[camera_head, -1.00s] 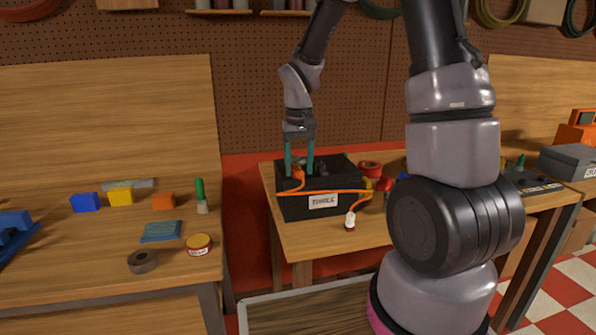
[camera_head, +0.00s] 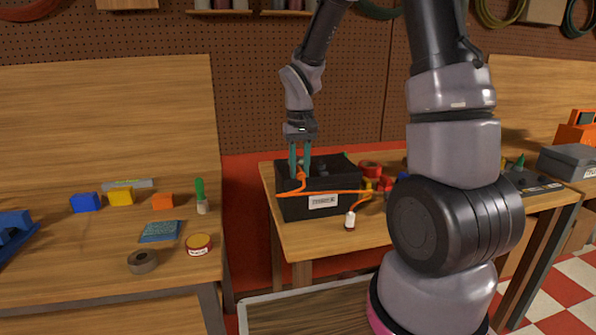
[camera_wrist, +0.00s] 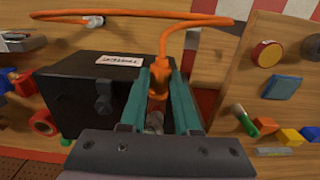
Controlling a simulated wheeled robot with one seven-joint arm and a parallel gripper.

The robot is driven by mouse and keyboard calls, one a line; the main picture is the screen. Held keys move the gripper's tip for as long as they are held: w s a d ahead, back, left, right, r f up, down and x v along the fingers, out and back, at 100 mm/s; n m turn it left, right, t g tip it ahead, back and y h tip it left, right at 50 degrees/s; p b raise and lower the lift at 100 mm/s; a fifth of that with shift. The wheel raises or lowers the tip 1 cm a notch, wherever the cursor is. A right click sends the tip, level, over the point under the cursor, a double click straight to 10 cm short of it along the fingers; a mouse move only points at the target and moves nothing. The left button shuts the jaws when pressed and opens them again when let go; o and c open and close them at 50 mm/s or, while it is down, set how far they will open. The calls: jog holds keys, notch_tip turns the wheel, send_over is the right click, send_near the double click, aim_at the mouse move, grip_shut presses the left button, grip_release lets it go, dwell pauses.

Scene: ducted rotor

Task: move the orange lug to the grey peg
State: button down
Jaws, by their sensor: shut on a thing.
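The orange lug (camera_head: 300,178) is on an orange cable at the left end of a black box (camera_head: 341,178). My gripper (camera_head: 300,174) points down there, with its teal fingers shut on the lug. In the wrist view the lug (camera_wrist: 158,82) sits between the fingers (camera_wrist: 161,92). A grey, round-ended peg (camera_wrist: 154,122) shows partly between the fingers, close to the lug; I cannot tell whether they touch. A darker peg (camera_wrist: 103,104) stands apart on the box, near its label. My fingers hide part of the lug.
The orange cable (camera_head: 335,192) loops past the box front to a white connector (camera_head: 350,220) on the table. Red tape (camera_head: 370,168) and small parts lie right of the box. A left bench holds blocks (camera_head: 121,196), a tin (camera_head: 199,244) and a tape roll (camera_head: 143,261).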

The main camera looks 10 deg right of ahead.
jog(key=shift+s, duration=1.4)
jog(key=shift+r, duration=0.1)
jog(key=r, duration=0.1)
jog(key=s+r, duration=0.1)
jog(key=shift+r, duration=0.4)
